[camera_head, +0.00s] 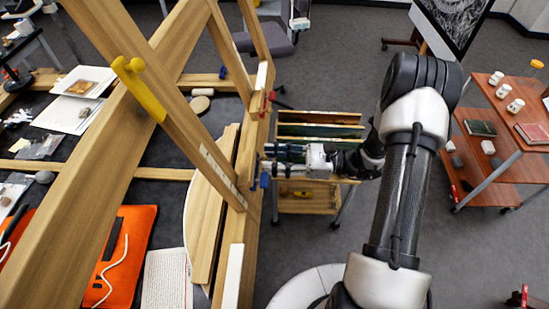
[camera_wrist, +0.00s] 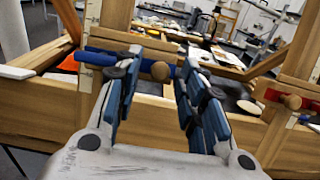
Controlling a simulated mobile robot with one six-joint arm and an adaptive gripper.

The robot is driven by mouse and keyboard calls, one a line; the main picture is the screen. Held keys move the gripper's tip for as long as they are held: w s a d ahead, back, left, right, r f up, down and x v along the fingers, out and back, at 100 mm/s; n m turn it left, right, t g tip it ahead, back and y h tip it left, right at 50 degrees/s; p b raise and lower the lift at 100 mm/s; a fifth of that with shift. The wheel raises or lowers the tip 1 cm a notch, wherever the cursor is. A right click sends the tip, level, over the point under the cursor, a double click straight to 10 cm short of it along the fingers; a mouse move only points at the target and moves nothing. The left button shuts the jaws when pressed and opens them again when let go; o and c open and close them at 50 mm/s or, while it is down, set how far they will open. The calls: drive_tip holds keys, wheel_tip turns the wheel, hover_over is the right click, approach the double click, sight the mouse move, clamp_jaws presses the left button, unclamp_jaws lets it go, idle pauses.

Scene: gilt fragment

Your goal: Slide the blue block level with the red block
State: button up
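The blue block (camera_wrist: 100,58) is a bar with a round wooden knob (camera_wrist: 160,71), set across a wooden post with a scale strip, left of centre in the wrist view. In the head view blue shows at the frame edge (camera_head: 264,181), beside my fingertips. The red block (camera_wrist: 275,95), also with a wooden knob, sits on another post at the right; it appears in the head view (camera_head: 270,97) too. My gripper (camera_wrist: 160,62) is open, its blue-padded fingers on either side of the blue block's knob. I cannot tell whether they touch it.
A large wooden frame (camera_head: 140,130) stands over a dark worktable with an orange mat (camera_head: 127,255). A yellow peg (camera_head: 138,88) is on its near beam. A low wooden cart (camera_head: 308,198) stands behind my gripper, and a reddish side table (camera_head: 490,160) at right.

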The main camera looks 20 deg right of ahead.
drive_tip(key=shift+d, duration=0.1)
drive_tip(key=v, duration=1.2)
drive_tip(key=s+a+r+n+g+h+b, duration=0.3)
drive_tip(key=s+a+r+n+g+h, duration=0.35)
drive_tip(key=a+n, duration=0.3)
drive_tip(key=s+r+n+t+h+b, duration=0.4)
drive_tip(key=s+n+t+h, duration=0.1)
drive_tip(key=s+n+h, duration=0.5)
drive_tip(key=shift+s+a+n+t+h, duration=0.35)
drive_tip(key=shift+s+n, duration=0.4)
drive_tip(key=shift+n, duration=0.3)
drive_tip(key=shift+o, duration=0.3)
idle(1.1)
